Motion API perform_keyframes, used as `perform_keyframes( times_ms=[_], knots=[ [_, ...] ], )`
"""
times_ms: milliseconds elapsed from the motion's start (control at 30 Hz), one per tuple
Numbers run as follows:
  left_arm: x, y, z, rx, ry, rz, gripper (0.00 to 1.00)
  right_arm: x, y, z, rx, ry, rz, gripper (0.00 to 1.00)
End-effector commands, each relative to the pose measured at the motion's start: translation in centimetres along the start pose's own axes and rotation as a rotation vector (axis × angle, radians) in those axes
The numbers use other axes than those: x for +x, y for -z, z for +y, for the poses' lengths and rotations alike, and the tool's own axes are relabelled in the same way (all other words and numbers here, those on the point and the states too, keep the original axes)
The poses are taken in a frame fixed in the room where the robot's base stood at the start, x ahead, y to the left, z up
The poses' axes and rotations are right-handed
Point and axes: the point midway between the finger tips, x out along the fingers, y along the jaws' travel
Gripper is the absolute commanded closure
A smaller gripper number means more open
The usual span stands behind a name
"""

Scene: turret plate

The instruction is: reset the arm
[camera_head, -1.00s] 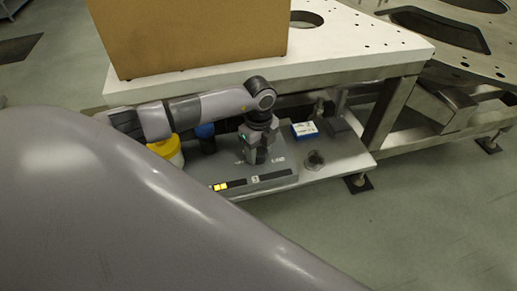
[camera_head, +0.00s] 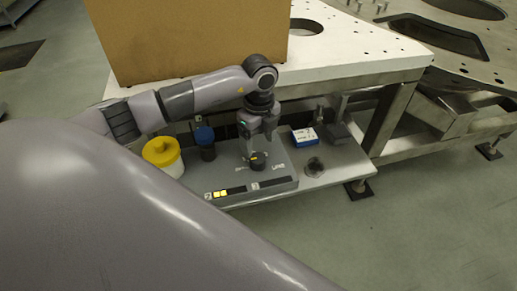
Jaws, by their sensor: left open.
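My left arm comes in from the left and reaches over the low shelf of the white table. Its gripper (camera_head: 258,138) points down and is open, above a grey device (camera_head: 282,184) with small yellow lights on its front edge. A small dark round part (camera_head: 257,164) shows on the device just below the fingers; the gripper appears to be above it and apart from it. My right gripper is not in view.
A yellow-lidded white jar (camera_head: 163,152), a blue-capped dark bottle (camera_head: 205,141) and a blue-and-white box (camera_head: 304,136) stand on the shelf (camera_head: 335,170). A small round metal piece (camera_head: 315,166) lies to the right. A large cardboard box (camera_head: 185,40) sits on the tabletop (camera_head: 350,45) above.

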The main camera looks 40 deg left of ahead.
Motion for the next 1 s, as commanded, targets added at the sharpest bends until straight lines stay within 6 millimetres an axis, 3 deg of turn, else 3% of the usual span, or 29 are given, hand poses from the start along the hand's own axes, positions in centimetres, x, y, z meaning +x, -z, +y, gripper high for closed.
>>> perform_keyframes(
  times_ms=[667,767,867,900,1000],
  knots=[
    [-0.3,0.6,0.1,0.014,0.001,0.021,0.26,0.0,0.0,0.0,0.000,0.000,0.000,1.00],
    [0.9,3.4,0.3,0.083,0.019,0.126,0.26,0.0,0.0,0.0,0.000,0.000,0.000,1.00],
    [2.4,9.1,0.9,0.201,0.074,0.346,0.26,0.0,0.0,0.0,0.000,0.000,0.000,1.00],
    [2.7,11.9,1.2,0.249,0.114,0.462,0.26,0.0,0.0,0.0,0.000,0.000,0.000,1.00],
    [2.1,18.5,2.1,0.325,0.249,0.757,0.26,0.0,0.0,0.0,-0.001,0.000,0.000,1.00]
  ],
)
